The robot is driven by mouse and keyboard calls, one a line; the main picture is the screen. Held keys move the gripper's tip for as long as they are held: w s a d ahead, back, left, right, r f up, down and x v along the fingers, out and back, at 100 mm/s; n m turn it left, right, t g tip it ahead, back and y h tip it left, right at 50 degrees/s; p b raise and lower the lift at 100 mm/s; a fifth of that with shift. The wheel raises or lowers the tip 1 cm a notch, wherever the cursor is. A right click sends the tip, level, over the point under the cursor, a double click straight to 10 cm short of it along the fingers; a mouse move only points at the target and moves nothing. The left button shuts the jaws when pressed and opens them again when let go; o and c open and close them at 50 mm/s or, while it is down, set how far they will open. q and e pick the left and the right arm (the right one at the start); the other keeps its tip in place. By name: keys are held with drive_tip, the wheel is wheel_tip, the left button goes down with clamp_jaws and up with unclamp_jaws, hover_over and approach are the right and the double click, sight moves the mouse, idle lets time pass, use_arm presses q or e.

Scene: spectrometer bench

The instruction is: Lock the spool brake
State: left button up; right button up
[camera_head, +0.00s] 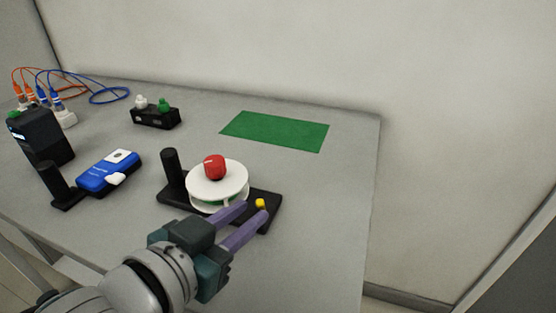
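The spool (229,180) is a white flanged reel with a green band between its flanges. It stands on a black base plate (270,197) with an upright black post (170,163) at its left end. A red knob (214,167) with a small pale mark sits on top of the spool. A small yellow button or peg (260,203) is at the right part of the base. My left gripper (252,212) has its two purple fingers apart, close to the front of the spool and the yellow piece. I cannot tell whether they touch. My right gripper is out of view.
A blue device (109,172) with a black stand (58,188) lies left of the spool. A dark box (40,136), orange and blue cables (98,98), and a black box with knobs (155,117) are farther back. A green mat (275,131) lies behind. The table's right side is clear.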

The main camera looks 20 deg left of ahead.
use_arm(q)
drive_tip(key=p+v, duration=0.1)
drive_tip(key=v, duration=0.7)
